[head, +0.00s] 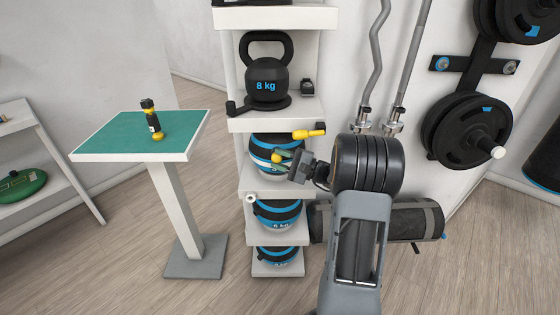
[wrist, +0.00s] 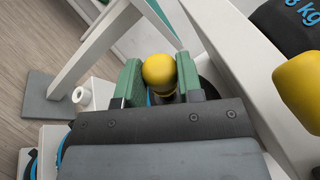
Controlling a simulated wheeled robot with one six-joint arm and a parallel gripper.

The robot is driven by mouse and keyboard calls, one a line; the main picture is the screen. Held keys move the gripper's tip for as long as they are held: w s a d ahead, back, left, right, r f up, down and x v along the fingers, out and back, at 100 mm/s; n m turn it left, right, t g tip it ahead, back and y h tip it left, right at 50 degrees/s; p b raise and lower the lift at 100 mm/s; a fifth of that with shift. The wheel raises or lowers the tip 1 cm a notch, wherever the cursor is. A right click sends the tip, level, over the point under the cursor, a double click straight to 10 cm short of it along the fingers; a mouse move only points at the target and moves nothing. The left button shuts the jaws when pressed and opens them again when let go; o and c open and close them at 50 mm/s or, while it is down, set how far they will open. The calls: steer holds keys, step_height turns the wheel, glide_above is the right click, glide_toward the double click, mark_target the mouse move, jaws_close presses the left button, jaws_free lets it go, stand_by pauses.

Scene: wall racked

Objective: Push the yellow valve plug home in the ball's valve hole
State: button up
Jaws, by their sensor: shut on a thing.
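The yellow valve plug (wrist: 159,72) is between the green finger pads of my gripper (wrist: 158,80) in the wrist view. Its round yellow head shows there, with a dark part below it. In the head view the plug (head: 276,158) shows at the fingertips of my gripper (head: 282,161), in front of the ball (head: 265,141). My gripper is shut on the plug. The ball is black with blue and white bands and sits on the rack shelf below the kettlebell. The valve hole is hidden, so I cannot tell how deep the plug sits.
A yellow-handled thing (head: 310,133) sticks out at the shelf edge above my gripper. A black kettlebell (head: 267,82) stands on that shelf. More balls (head: 277,214) are below. A green-topped stand (head: 110,137) with a black-and-yellow tool (head: 151,120) is at left.

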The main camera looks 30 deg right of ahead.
steer(key=shift+w+d+f+b, duration=0.25)
steer(key=shift+w, duration=0.25)
steer(key=shift+w+d+f+b, duration=0.2)
steer(key=shift+w+f+b, duration=0.05)
steer(key=shift+w, duration=0.2)
steer(key=shift+w+d+f+b, duration=0.25)
steer(key=shift+w, duration=0.25)
steer(key=o, duration=1)
steer(key=v, duration=1.3)
steer(key=shift+s+d, duration=0.25)
steer(key=shift+d, duration=0.05)
steer(key=shift+f, duration=0.15)
